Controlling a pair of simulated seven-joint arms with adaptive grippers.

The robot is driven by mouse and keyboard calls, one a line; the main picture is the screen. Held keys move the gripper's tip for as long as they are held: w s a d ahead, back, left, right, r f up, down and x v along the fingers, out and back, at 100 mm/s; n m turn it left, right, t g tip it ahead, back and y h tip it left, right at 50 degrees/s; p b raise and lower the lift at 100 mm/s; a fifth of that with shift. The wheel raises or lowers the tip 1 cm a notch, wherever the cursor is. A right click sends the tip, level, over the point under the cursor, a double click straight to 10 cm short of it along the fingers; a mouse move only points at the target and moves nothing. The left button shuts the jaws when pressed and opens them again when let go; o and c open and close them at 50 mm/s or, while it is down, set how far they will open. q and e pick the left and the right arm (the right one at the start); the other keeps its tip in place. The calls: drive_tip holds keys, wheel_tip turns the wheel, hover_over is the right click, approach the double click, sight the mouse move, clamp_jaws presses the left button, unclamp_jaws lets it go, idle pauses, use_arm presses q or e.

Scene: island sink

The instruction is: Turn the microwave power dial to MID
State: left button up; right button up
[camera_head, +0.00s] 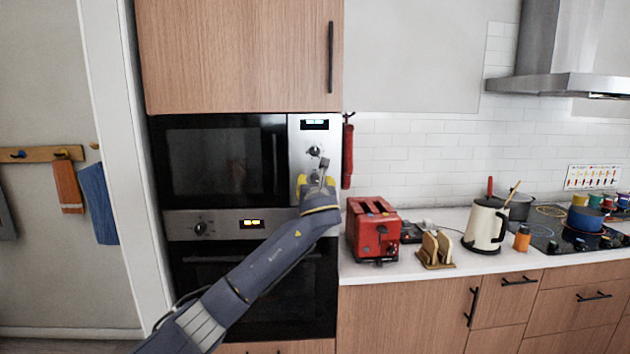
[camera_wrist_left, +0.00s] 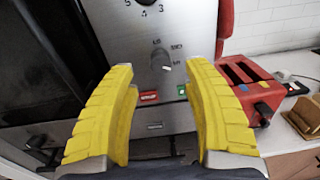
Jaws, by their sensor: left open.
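The microwave (camera_head: 220,160) is built into the tall cabinet, with a silver control panel (camera_head: 307,133) on its right side. In the left wrist view, a small grey dial (camera_wrist_left: 160,58) sits on this panel with small labels around it that are too small to read surely. A light mark on the dial points toward the lower right. My left gripper (camera_wrist_left: 162,74) is open, its yellow fingers on either side of the dial, apart from it as far as I can tell. In the head view the gripper (camera_head: 316,182) covers the panel's lower part. My right gripper is not in view.
Red and green buttons (camera_wrist_left: 148,96) sit below the dial, and a numbered dial is above. An oven (camera_head: 245,225) lies under the microwave. A red toaster (camera_head: 373,230) and a cream kettle (camera_head: 486,224) stand on the counter to the right.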

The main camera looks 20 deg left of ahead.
sight(315, 179)
use_arm(q)
drive_tip(key=shift+x, duration=2.55)
drive_tip(key=shift+c, duration=0.5)
